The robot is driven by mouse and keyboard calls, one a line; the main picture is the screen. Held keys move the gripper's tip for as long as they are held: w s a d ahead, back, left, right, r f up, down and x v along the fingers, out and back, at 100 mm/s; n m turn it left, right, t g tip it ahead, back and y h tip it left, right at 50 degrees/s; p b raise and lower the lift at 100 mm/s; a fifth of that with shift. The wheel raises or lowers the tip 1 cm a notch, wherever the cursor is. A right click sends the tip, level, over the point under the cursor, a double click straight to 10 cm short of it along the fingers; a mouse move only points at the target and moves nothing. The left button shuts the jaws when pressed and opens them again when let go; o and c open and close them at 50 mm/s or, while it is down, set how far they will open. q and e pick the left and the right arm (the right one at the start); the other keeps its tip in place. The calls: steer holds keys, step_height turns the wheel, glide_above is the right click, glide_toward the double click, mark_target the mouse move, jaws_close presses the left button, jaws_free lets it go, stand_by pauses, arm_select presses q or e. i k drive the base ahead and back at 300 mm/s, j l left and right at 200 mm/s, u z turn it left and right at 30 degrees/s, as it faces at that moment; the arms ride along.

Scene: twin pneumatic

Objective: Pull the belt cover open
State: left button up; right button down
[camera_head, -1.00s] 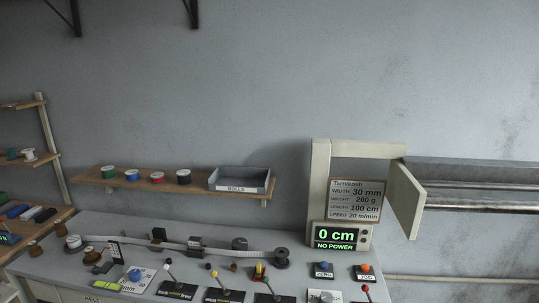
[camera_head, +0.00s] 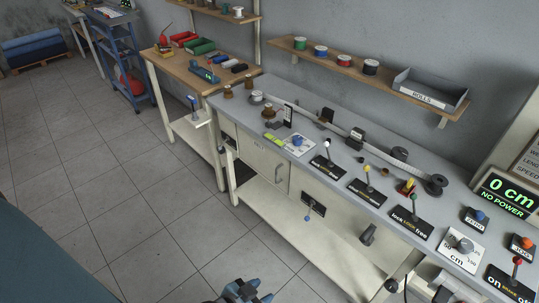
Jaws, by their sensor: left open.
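The belt cover (camera_head: 257,158) is a pale panel on the front of the machine bench, below the left part of its top. It bears small lettering too blurred to read surely and has an upright bar handle (camera_head: 279,173) near its right edge. The cover looks closed, flush with the front. My left gripper (camera_head: 246,292) shows blue-grey at the bottom edge, open and partly cut off by the frame. It is well below the cover in the picture and apart from it. My right gripper is not in view.
The bench top (camera_head: 330,165) carries levers, knobs and spools, and a display (camera_head: 507,196) reads "0 cm NO POWER". A lower shelf (camera_head: 300,228) juts beneath. A wooden worktable (camera_head: 170,65) and blue cart (camera_head: 125,50) stand left. The tiled floor (camera_head: 150,210) in front is clear.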

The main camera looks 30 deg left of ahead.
mark_target(272, 165)
steer(key=i+j, duration=0.1)
steer(key=j, duration=0.4)
steer(key=i+j, duration=0.1)
steer(key=j, duration=0.4)
steer(key=i+j, duration=0.1)
steer(key=j, duration=0.95)
steer(key=i+j, duration=0.15)
steer(key=j, duration=0.35)
steer(key=i+j, duration=0.1)
steer(key=j, duration=0.4)
steer(key=i+j, duration=0.1)
steer(key=j, duration=0.4)
steer(key=i+j, duration=0.1)
steer(key=j, duration=0.4)
